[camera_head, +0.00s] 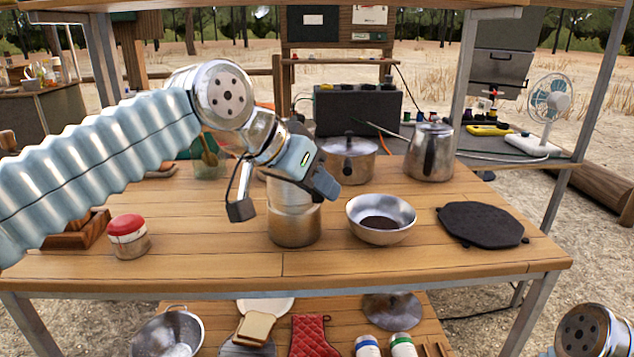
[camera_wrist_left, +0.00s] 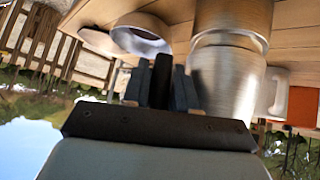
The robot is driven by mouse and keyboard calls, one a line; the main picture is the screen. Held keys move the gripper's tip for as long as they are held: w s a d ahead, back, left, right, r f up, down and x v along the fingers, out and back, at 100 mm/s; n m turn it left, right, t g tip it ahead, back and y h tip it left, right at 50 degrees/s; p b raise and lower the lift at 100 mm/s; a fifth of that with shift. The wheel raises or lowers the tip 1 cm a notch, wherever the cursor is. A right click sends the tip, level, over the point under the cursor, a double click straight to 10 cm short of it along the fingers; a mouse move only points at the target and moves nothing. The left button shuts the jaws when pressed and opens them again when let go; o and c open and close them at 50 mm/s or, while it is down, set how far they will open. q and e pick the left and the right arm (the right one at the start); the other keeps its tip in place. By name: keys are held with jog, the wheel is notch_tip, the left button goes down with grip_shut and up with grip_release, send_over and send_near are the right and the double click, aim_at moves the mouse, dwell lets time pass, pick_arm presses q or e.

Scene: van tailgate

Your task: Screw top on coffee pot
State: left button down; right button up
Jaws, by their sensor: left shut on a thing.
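The coffee pot's metal base (camera_head: 294,230) stands upright on the wooden table, left of the bowl. The pot's metal top (camera_head: 286,194) is upright directly over the base, seemingly resting on it; whether the threads are engaged cannot be seen. My left gripper (camera_head: 318,180) is at the right side of the top, shut on its dark handle. In the left wrist view the dark handle (camera_wrist_left: 161,80) is between the fingers, with the top (camera_wrist_left: 225,80) beside them and the base (camera_wrist_left: 235,14) adjoining it. My right gripper is out of view; only part of my right arm shows at lower right.
A metal bowl (camera_head: 365,208) with dark grounds stands close right of the base. A black pad (camera_head: 482,226) lies further right. A saucepan (camera_head: 352,160) and kettle (camera_head: 430,153) stand behind. A red-lidded jar (camera_head: 129,238) is at left. The table's front middle is clear.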

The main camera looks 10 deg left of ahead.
pick_arm(q)
jog(key=shift+f+b, duration=0.7)
jog(key=shift+f, duration=0.2)
dwell(1.4)
jog(key=c, duration=0.8)
grip_release()
jog(key=p+v, duration=0.1)
jog(key=v, duration=1.3)
jog(key=shift+p, duration=0.3)
jog(key=shift+f, duration=0.1)
